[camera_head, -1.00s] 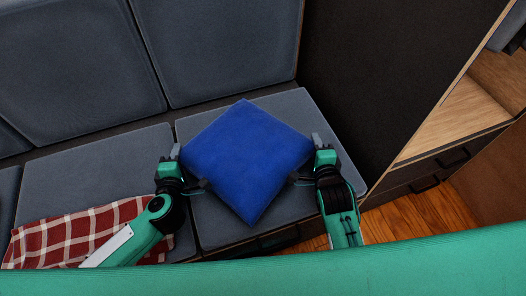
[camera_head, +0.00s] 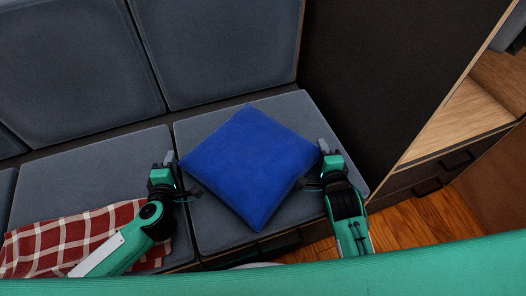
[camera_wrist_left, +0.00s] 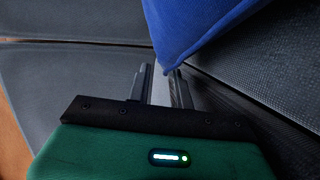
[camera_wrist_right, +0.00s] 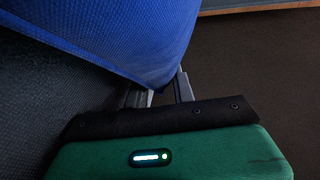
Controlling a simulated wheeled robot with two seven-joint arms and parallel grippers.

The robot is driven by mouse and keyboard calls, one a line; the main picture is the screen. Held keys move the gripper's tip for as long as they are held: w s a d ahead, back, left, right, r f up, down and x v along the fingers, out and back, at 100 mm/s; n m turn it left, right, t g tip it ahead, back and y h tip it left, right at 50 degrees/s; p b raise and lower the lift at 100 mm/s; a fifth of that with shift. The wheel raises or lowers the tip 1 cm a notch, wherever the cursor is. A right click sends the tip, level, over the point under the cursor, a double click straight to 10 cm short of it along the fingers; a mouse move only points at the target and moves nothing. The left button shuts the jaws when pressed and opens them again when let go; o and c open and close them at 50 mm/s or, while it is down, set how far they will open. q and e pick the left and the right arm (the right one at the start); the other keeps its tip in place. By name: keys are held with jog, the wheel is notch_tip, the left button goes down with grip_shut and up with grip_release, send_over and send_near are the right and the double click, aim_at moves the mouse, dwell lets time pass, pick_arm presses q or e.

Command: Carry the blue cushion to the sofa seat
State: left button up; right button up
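The blue cushion (camera_head: 248,165) lies over the right-hand seat of the grey sofa (camera_head: 205,232), one corner toward the backrest and one toward the front edge. My left gripper (camera_head: 167,160) is open beside the cushion's left corner. In the left wrist view, that corner (camera_wrist_left: 185,30) is by the tip of one finger, with a gap between the fingers (camera_wrist_left: 160,85). My right gripper (camera_head: 324,150) is open at the right corner. In the right wrist view, the cushion (camera_wrist_right: 120,40) reaches down near the spread fingers (camera_wrist_right: 160,92); whether it touches them I cannot tell.
A red and white checked cloth (camera_head: 70,240) lies on the left seat. The grey backrest (camera_head: 225,50) rises behind. A dark panel (camera_head: 380,70) closes the sofa's right end, with a wooden cabinet (camera_head: 455,125) beyond. Wooden floor (camera_head: 420,225) shows at lower right.

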pick_arm(q)
jog(key=o, duration=0.5)
jog(key=shift+a, duration=0.4)
pick_arm(e)
jog(key=shift+d, duration=0.4)
jog(key=o, duration=0.6)
jog(key=shift+c, duration=0.2)
pick_arm(q)
jog(key=v, duration=1.1)
jog(key=shift+s, duration=0.15)
jog(key=shift+s+r, duration=0.1)
jog(key=shift+s, duration=0.2)
pick_arm(e)
jog(key=shift+s, duration=0.1)
jog(key=v, duration=1.1)
jog(key=shift+s+r, duration=0.2)
jog(key=shift+s, duration=0.15)
